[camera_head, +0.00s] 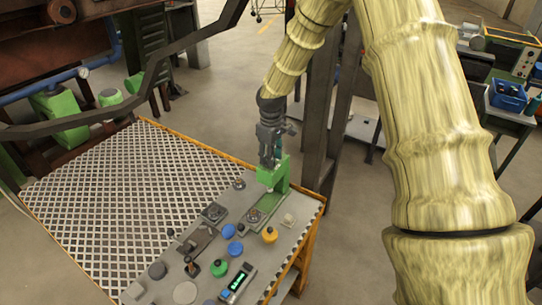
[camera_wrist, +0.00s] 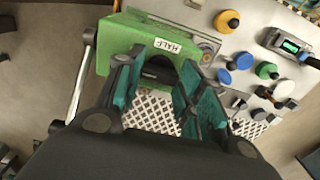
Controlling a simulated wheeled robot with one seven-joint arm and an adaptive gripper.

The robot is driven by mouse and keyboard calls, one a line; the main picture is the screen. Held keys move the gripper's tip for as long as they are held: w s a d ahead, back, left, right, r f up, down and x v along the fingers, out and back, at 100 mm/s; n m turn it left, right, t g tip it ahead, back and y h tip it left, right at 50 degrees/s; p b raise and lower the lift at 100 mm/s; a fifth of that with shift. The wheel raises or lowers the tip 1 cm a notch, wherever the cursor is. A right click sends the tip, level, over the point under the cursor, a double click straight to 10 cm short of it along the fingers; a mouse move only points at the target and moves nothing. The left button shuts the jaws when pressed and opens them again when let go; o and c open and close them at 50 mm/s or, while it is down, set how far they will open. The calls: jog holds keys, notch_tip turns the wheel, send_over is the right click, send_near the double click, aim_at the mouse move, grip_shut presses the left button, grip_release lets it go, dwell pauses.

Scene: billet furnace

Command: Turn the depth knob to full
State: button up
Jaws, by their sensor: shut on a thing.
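In the head view my gripper (camera_head: 270,145) points down onto a green housing (camera_head: 274,176) at the far right corner of the control panel. In the wrist view the green housing (camera_wrist: 115,45) carries a white label (camera_wrist: 167,45) reading HALF. A dark rounded part (camera_wrist: 158,70), which looks like the depth knob, sits under the housing between the teal finger pads of my gripper (camera_wrist: 160,80). My gripper is shut on it. The knob is mostly hidden, and I cannot tell its pointer position.
The grey panel (camera_head: 205,284) holds blue buttons (camera_head: 235,249), a yellow button (camera_head: 270,235), a green button (camera_head: 220,268) and a small lit display (camera_head: 237,283). A perforated metal top (camera_head: 110,190) spreads to the left. A dark post (camera_head: 325,110) stands behind the gripper.

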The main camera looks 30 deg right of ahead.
jog(key=o, duration=1)
jog(key=shift+f, duration=0.1)
notch_tip(320, 180, up, 12)
jog(key=shift+d, duration=0.1)
